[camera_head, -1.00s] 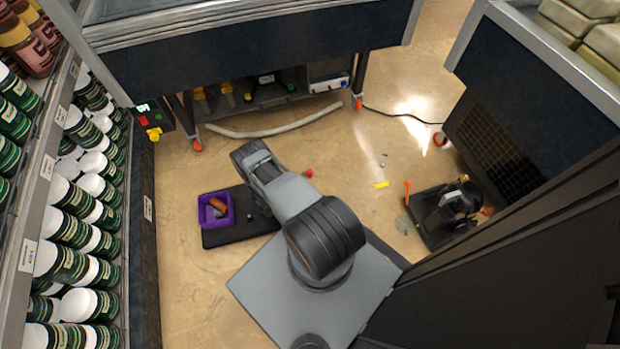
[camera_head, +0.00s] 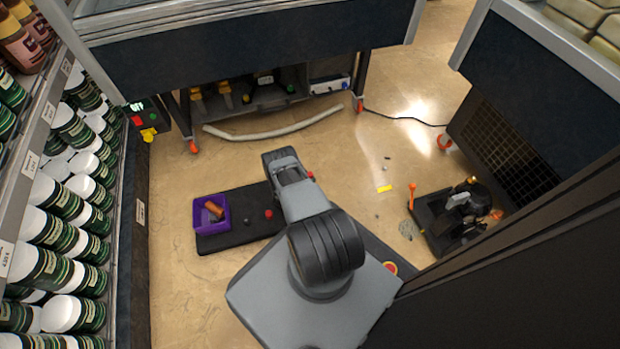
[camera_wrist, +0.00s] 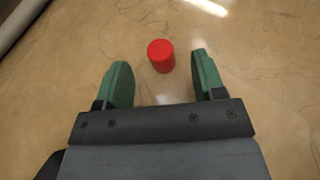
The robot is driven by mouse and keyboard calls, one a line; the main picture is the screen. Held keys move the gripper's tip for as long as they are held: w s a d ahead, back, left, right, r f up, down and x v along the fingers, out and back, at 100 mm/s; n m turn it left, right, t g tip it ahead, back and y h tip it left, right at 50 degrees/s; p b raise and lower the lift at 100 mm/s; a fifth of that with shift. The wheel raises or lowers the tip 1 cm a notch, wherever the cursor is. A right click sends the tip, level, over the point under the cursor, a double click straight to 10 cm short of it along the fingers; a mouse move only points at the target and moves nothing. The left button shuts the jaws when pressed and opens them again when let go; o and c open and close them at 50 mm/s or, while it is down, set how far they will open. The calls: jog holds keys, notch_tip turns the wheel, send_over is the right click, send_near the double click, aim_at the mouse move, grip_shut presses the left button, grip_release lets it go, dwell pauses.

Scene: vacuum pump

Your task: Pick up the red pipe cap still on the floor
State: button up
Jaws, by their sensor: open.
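A red pipe cap (camera_wrist: 161,56) stands on the tan floor in the wrist view. My gripper (camera_wrist: 160,76) is open, its green fingers on either side of the view; the cap shows between and slightly beyond the fingertips, with no clear contact. In the head view the floor cap (camera_head: 311,175) is a small red spot partly hidden at the right edge of my arm. My fingers are hidden there. A second red cap (camera_head: 268,213) lies on the black mat (camera_head: 222,244) to the left of my arm.
A purple bin (camera_head: 196,219) holding a brownish-orange piece stands on the mat's left end. A pale hose (camera_head: 270,131) lies by the bench. A yellow piece (camera_head: 384,188), an orange tool (camera_head: 410,195) and the dark pump (camera_head: 460,212) are to the right.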

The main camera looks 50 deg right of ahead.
aim_at(310, 174)
jog(key=shift+b+x, duration=0.5)
jog(key=shift+x, duration=1.05)
jog(key=shift+c, duration=0.4)
jog(key=shift+a, duration=0.1)
jog(key=c, duration=0.9)
